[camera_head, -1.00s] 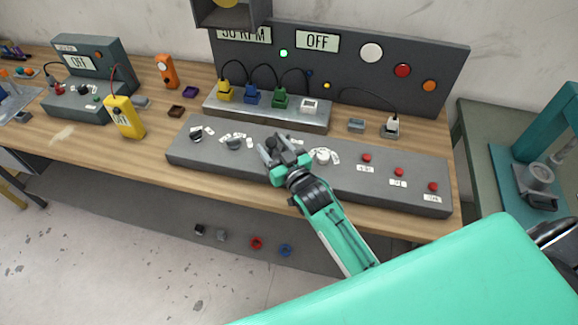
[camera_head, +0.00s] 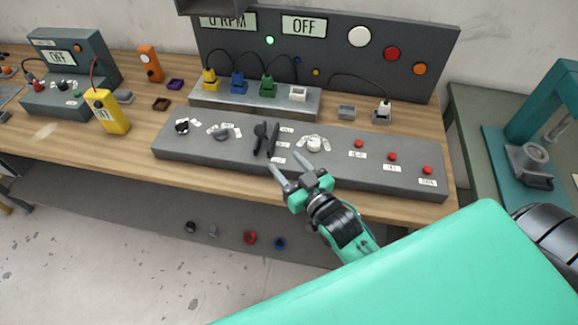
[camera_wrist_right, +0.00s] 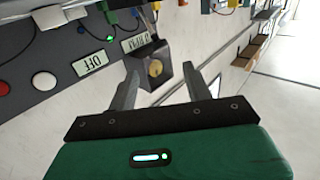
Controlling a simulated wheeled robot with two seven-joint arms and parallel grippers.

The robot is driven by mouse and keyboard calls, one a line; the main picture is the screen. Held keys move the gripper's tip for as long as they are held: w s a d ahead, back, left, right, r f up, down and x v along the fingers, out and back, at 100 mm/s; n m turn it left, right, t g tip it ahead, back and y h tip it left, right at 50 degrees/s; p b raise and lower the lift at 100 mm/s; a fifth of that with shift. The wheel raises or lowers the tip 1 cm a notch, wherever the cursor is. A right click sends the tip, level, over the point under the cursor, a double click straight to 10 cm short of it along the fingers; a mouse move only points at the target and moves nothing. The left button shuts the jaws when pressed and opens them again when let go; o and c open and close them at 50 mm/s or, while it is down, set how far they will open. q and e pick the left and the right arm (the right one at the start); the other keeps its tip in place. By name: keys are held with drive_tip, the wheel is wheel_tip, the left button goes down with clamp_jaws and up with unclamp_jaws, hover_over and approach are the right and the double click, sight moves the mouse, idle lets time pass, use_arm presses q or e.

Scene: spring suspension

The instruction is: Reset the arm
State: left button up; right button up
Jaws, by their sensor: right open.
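My right gripper (camera_head: 294,174) is open and empty in the head view. It hangs over the front edge of the grey control console (camera_head: 350,178), just in front of a black lever (camera_head: 260,138) and a white knob (camera_head: 314,144). I cannot tell whether it touches the console. In the right wrist view its two fingers (camera_wrist_right: 158,88) are spread with nothing held between them. My left gripper is not in view.
A dark panel (camera_head: 335,60) with lamps and displays stands behind the console, one reading OFF. A yellow meter (camera_head: 106,112) and an orange device (camera_head: 150,64) stand at left. A teal press (camera_head: 530,130) is at right.

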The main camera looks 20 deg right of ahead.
idle(0.4)
drive_tip(key=s+d+f+g+h, duration=0.2)
drive_tip(key=s+f+g, duration=0.4)
drive_tip(key=s, duration=0.5)
drive_tip(key=s+d+f+g+h, duration=0.1)
drive_tip(key=s+d+f+g, duration=0.3)
drive_tip(key=s+g, duration=0.5)
wheel_tip(320, 180, down, 33)
drive_tip(key=s+a, duration=0.2)
drive_tip(key=s+d+f, duration=0.2)
drive_tip(key=s+f, duration=0.7)
drive_tip(key=s+d+f+g, duration=0.1)
drive_tip(key=s+f, duration=0.8)
drive_tip(key=shift+s+d+g, duration=0.3)
drive_tip(key=shift+d, duration=0.1)
drive_tip(key=shift+f, duration=0.1)
